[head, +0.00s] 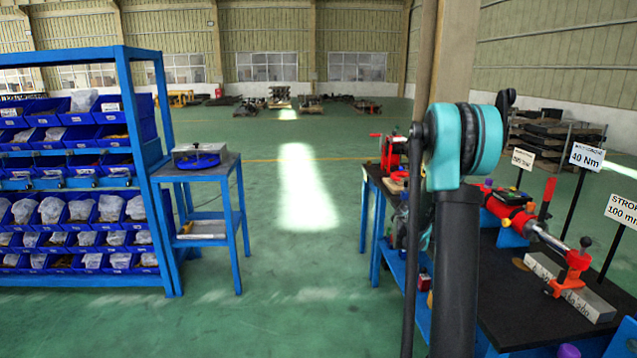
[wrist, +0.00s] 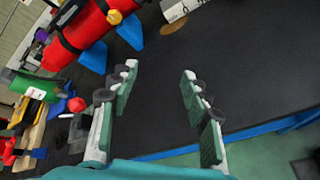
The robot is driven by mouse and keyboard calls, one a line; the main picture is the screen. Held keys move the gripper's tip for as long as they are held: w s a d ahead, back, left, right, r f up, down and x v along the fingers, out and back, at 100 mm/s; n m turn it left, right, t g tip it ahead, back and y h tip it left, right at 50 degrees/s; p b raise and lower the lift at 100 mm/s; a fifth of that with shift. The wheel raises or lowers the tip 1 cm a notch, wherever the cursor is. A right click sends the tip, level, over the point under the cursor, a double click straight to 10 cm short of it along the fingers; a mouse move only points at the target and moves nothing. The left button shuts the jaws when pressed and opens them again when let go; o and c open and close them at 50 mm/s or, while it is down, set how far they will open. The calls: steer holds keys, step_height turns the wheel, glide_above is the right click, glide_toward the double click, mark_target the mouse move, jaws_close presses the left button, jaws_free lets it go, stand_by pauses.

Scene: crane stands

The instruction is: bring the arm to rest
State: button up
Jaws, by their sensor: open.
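My arm (head: 455,230) rises in front of the bench at the right of the head view. Its teal joint stands high, and the arm hides part of the bench. My gripper is not visible in the head view. In the wrist view my gripper (wrist: 160,90) is open, with its two padded fingers wide apart and nothing between them. Beyond the fingers lies the black bench top (wrist: 225,60), and a red cylinder (wrist: 88,28) on blue supports lies past the left finger. I cannot tell the height of the fingers above the bench.
The bench (head: 500,290) carries the red cylinder with a rod, a grey block (head: 570,285) and sign posts (head: 587,157). A blue rack of bins (head: 75,190) and a small blue table (head: 205,175) stand at the left. The green floor (head: 300,260) between them is clear.

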steer(key=s+a+f+m+y, duration=0.3)
steer(key=s+a+y, duration=0.1)
steer(key=s+a, duration=0.5)
steer(key=s+a+f+m+t+y, duration=0.1)
steer(key=s+a+f+m+y, duration=0.2)
steer(key=s+a, duration=0.7)
steer(key=s+a+f+m+y, duration=0.3)
steer(key=s+a+m+y, duration=0.1)
steer(key=s+a, duration=0.6)
steer(key=shift+s+a+m+t+y, duration=0.15)
steer(key=shift+s+m+t+y, duration=0.2)
steer(key=shift+s+y, duration=0.35)
steer(key=shift+w+f, duration=0.1)
